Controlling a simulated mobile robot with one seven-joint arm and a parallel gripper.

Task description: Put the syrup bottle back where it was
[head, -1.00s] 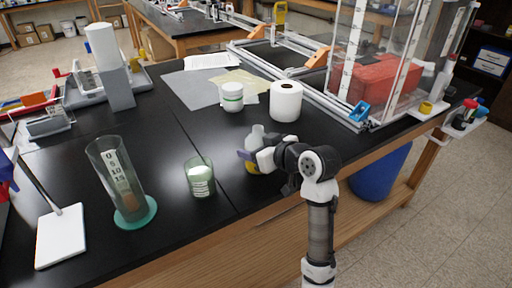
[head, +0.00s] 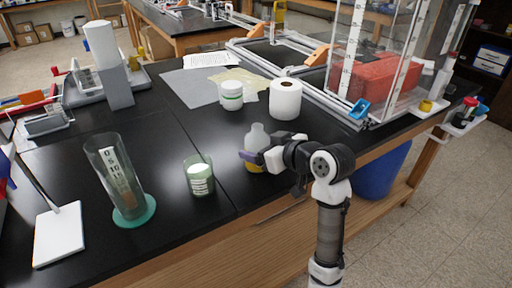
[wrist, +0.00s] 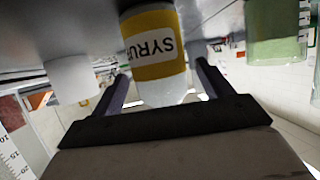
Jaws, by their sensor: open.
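The syrup bottle (head: 256,137) stands upright on the black bench top near its front edge. It is pale with a yellow label. In the wrist view, which is upside down, the bottle (wrist: 155,45) shows the word SYRUP on its label. My gripper (head: 260,157) is open at the bottle's near right side. In the wrist view the two dark fingers (wrist: 162,72) show on either side of the bottle's upper part, with gaps visible. My gripper partly hides the bottle's lower part in the head view.
A green glass jar (head: 199,177) stands left of the bottle, with a tall cylinder (head: 118,175) farther left. A white paper roll (head: 285,100) and a white lidded jar (head: 231,96) stand behind. A clear tank (head: 385,60) stands on the right.

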